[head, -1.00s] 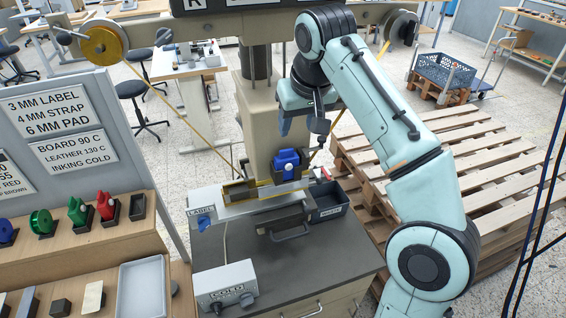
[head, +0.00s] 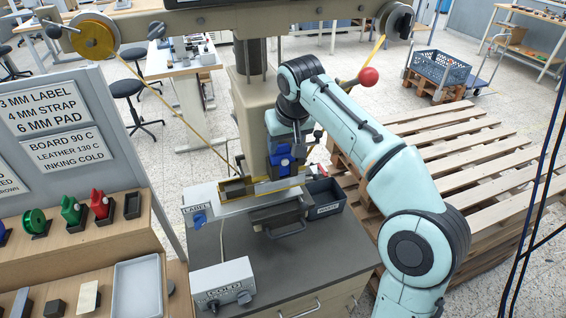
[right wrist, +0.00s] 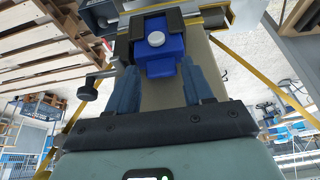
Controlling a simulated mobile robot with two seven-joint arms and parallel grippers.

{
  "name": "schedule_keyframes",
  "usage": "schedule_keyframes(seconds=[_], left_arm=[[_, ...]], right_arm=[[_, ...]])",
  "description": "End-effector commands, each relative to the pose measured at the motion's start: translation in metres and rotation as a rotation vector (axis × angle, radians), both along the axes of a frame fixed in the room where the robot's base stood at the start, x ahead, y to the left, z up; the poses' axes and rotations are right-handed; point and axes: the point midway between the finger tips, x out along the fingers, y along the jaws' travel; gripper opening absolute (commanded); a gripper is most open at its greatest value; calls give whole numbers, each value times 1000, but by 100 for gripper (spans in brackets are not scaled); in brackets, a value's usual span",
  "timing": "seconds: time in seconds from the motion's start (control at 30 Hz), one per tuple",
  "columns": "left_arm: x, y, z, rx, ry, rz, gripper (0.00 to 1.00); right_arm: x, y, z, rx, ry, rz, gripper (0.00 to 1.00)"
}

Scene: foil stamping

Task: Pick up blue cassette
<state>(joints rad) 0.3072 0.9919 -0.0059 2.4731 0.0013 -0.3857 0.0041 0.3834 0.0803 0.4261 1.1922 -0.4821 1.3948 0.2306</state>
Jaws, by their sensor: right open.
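The blue cassette (head: 283,160) sits in the stamping press, just above the gold-edged bed, and is partly covered by my right gripper in the head view. In the right wrist view the blue cassette (right wrist: 160,50) shows a round white knob and lies in a dark holder. My right gripper (right wrist: 157,72) is open, with one finger on either side of the cassette's near part. I cannot tell whether the fingers touch it. In the head view the right gripper (head: 285,147) comes down from above. My left gripper is not in view.
A dark waste bin (head: 325,198) stands right of the press bed. A control box (head: 223,284) is on the table's front left. Green and red cassettes (head: 100,204) stand on the wooden shelf at left. A red-knobbed lever (head: 368,77) sticks out behind my right arm.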

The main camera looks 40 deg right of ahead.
Motion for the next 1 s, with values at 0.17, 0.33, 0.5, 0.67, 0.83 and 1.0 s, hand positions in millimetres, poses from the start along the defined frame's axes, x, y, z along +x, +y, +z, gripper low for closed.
schedule_keyframes(seconds=[0.17,0.33,0.5,0.67,0.83,1.0], left_arm=[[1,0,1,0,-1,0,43],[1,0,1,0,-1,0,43],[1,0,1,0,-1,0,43],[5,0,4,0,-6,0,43],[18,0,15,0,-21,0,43],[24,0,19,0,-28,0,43]], right_arm=[[0,0,1,0,-1,0,28],[0,0,2,-1,-2,0,0],[0,0,2,-1,-2,0,0],[1,0,9,0,-4,0,0],[2,1,30,0,-8,2,0],[2,1,55,-1,-8,4,0]])
